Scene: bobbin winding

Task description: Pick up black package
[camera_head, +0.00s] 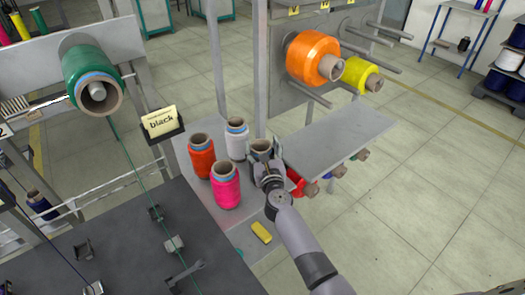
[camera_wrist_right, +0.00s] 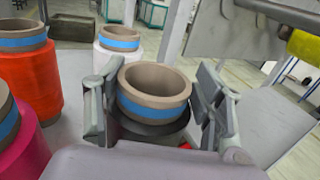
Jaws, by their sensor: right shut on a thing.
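The black package (camera_wrist_right: 150,133) stands upright, with a brown core and blue band on top and dark thread just showing below. In the head view only the top of the black package (camera_head: 260,147) shows; my gripper hides the rest. My right gripper (camera_wrist_right: 156,103) has one finger on each side of it and is shut on it; it also shows in the head view (camera_head: 266,160). A card reading "black" (camera_head: 160,122) stands on a holder to the left. My left gripper is in neither view.
Orange (camera_head: 202,157), white (camera_head: 237,141) and pink (camera_head: 225,187) packages stand close by on the left. A grey shelf (camera_head: 340,130) is close on the right, with bobbins under it. Large orange (camera_head: 308,58) and green (camera_head: 85,65) packages hang on pegs. A yellow block (camera_head: 261,232) lies in front.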

